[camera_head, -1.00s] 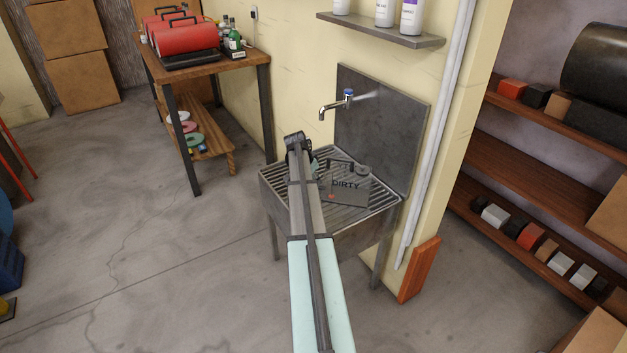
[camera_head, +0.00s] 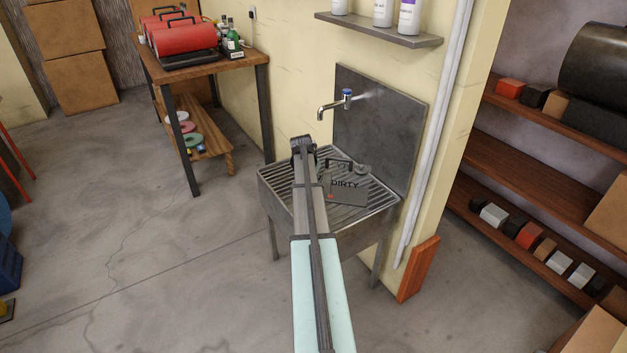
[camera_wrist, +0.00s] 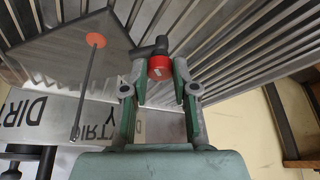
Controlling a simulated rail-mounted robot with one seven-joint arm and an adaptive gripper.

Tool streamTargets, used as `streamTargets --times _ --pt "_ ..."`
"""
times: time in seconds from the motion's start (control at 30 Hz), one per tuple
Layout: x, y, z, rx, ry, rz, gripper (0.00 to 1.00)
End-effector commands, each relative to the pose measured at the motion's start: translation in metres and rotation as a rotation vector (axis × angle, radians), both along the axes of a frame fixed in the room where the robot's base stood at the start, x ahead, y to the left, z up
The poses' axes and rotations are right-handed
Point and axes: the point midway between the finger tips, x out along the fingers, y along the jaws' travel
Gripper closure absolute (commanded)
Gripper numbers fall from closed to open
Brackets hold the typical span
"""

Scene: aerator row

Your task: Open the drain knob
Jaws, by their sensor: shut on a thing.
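The drain knob (camera_wrist: 159,67), a short red cylinder with a dark grey stub beside it, sits between my fingertips in the wrist view. My gripper (camera_wrist: 160,85) is shut on it, with one green-grey finger on each side. In the head view my wrist (camera_head: 303,147) is over the left part of the slatted metal sink (camera_head: 375,206), and my arm hides the fingers and the knob. A grey box marked DIRTY (camera_head: 349,191) stands on the slats, right of my arm. Its panels fill the left of the wrist view, with a red disc (camera_wrist: 95,40) and a thin rod.
A tap (camera_head: 335,104) sticks out from the metal backsplash (camera_head: 388,140) above the sink. A shelf with bottles (camera_head: 380,31) hangs higher up. A wooden table (camera_head: 215,67) stands at back left and shelving (camera_head: 545,170) at right. The floor left of the sink is clear.

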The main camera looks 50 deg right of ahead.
Motion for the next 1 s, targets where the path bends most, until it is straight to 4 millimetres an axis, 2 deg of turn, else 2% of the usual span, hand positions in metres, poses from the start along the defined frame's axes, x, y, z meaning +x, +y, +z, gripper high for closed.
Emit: streamTargets --times 0.07,0.1,0.13,0.63,0.77,1.0 --pt "0.0010 0.0003 -0.0007 0.001 -0.001 0.000 1.00" --pt "0.0010 0.0002 -0.0006 0.001 -0.001 0.000 0.58" --pt "0.0010 0.0002 -0.0006 0.001 -0.001 0.000 0.47" --pt "0.0016 0.0001 -0.0002 0.001 0.000 -0.041 0.47" --pt "0.0036 -0.0002 -0.0003 0.000 0.000 -0.121 0.47" --pt "0.0067 -0.0015 0.0002 0.001 0.000 -0.357 0.47"
